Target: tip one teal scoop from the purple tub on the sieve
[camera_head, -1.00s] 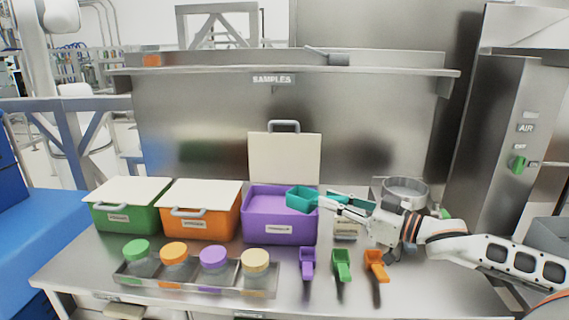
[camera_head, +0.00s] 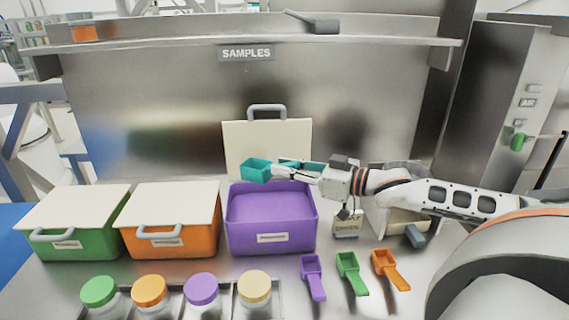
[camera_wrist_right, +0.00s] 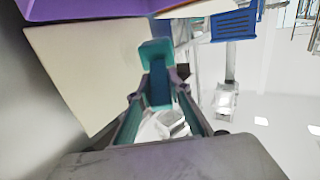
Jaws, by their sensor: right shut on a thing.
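The purple tub (camera_head: 272,242) stands open, its cream lid (camera_head: 270,140) raised behind it. My right gripper (camera_head: 284,172) is shut on the teal scoop (camera_head: 256,171) and holds it above the tub's back part, in front of the lid. In the right wrist view the scoop (camera_wrist_right: 157,52) sticks out beyond the fingers (camera_wrist_right: 158,92), near the cream lid (camera_wrist_right: 85,70). I cannot tell what is in its cup. The sieve (camera_head: 404,165) is at the right, mostly hidden behind my right arm. My left gripper is not in view.
Closed orange (camera_head: 172,243) and green (camera_head: 75,240) tubs stand left of the purple one. Capped jars (camera_head: 202,290) stand in front. Purple (camera_head: 313,277), green (camera_head: 352,273) and orange (camera_head: 390,270) scoops lie at the right front. A shelf (camera_head: 240,30) runs above.

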